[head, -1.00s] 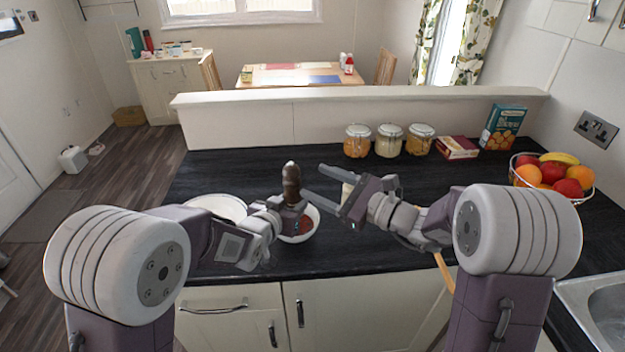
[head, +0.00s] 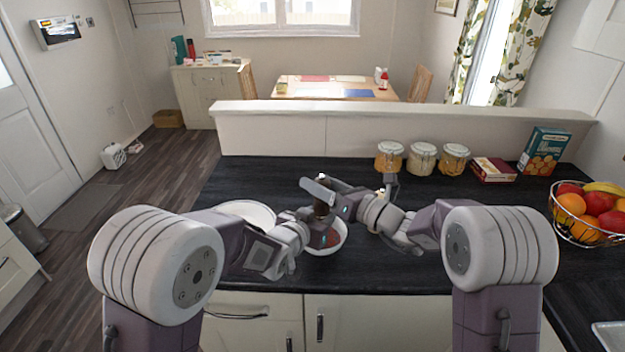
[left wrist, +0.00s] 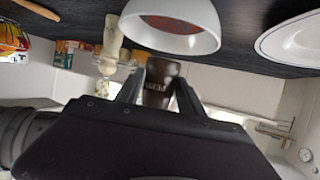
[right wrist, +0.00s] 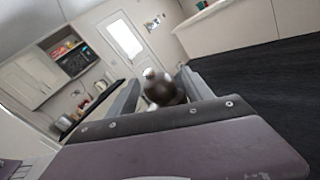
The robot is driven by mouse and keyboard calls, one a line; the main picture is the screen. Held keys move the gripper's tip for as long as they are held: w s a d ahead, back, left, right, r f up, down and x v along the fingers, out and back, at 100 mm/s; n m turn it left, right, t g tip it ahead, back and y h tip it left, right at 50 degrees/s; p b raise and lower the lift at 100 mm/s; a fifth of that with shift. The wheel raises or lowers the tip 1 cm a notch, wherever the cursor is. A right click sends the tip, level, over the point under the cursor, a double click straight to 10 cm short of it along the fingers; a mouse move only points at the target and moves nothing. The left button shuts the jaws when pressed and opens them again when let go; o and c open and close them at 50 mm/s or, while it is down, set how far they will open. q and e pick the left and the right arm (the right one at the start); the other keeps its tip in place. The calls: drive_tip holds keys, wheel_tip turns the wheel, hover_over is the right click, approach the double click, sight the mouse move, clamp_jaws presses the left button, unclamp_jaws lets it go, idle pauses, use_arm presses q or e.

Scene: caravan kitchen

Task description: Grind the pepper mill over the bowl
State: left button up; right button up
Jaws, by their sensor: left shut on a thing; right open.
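The dark brown pepper mill (head: 321,209) stands roughly upright over the white bowl (head: 343,240) of red food on the counter. My left gripper (head: 318,230) is shut on the mill's lower body; the left wrist view shows the mill (left wrist: 158,85) between its fingers, close to the bowl (left wrist: 205,35). My right gripper (head: 322,188) is open at the mill's top. In the right wrist view the mill's rounded head (right wrist: 162,90) lies between the open fingers; I cannot tell whether they touch it. In the head view my grippers hide much of the mill and bowl.
A white plate (head: 245,210) lies left of the bowl. A pale upright item (left wrist: 112,40) stands beyond the bowl. Lidded jars (head: 422,158), boxes (head: 545,150) and a fruit basket (head: 590,212) stand along the back and right. Dark counter is clear between.

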drive_tip(key=shift+x, duration=1.3)
clamp_jaws()
drive_tip(key=m+t+h, duration=0.3)
drive_tip(key=shift+w+d+h, duration=0.2)
drive_tip(key=shift+d+h, duration=0.1)
drive_tip(key=shift+h, duration=0.1)
unclamp_jaws()
